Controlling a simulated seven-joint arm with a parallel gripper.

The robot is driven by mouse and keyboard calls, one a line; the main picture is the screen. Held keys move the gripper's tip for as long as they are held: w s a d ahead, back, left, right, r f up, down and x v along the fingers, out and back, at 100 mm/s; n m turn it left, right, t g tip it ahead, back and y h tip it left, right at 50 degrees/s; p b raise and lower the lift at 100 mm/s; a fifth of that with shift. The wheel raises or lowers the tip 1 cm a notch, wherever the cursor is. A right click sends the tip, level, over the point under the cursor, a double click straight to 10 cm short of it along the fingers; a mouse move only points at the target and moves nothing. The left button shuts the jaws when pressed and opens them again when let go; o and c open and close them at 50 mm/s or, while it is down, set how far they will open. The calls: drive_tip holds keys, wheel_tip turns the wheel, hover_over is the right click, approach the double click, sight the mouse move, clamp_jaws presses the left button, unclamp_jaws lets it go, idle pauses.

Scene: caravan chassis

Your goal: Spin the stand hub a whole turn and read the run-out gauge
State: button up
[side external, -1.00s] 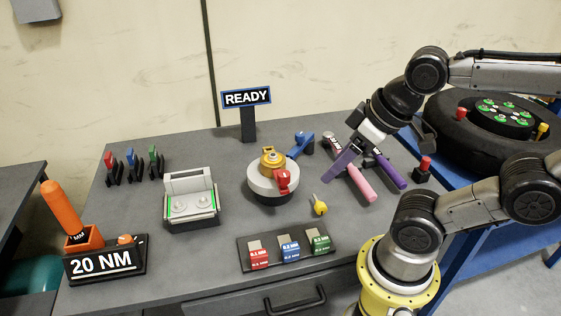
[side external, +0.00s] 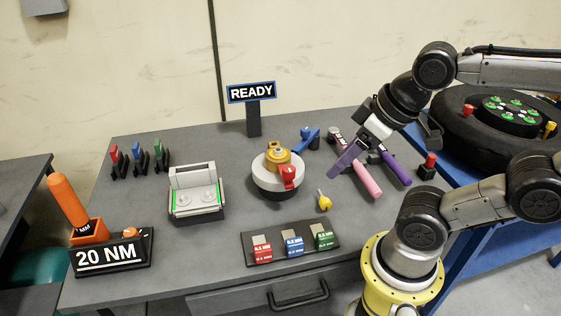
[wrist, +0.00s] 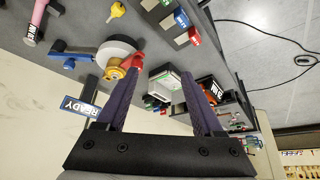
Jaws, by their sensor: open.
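The stand hub (side external: 279,180) is a pale round disc on a dark base, with a gold cap (side external: 277,160) on top and a red piece (side external: 288,176) at its front right. A blue arm (side external: 304,143) lies behind it to the right. In the wrist view the hub (wrist: 116,48) shows left of the fingers, with the red piece near the left fingertip. My gripper (side external: 342,164) is open and empty, right of the hub and apart from it in the side view; it also shows in the wrist view (wrist: 160,72). I cannot identify a gauge reading.
A READY sign (side external: 251,92) stands behind the hub. Pink (side external: 366,180) and purple (side external: 396,169) handles lie right of it, near my gripper. A yellow key (side external: 324,201), a tray of coloured blocks (side external: 250,244), a grey fixture (side external: 196,197) and a 20 NM sign (side external: 108,256) surround it.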

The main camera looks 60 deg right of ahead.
drive_tip(key=w+d+r+g, duration=0.2)
drive_tip(key=w+r+g, duration=0.1)
drive_tip(key=w+r, duration=0.3)
drive_tip(key=g, duration=0.3)
hover_over(289, 168)
wheel_tip(289, 168, down, 5)
wheel_tip(289, 168, down, 13)
clamp_jaws()
idle(0.4)
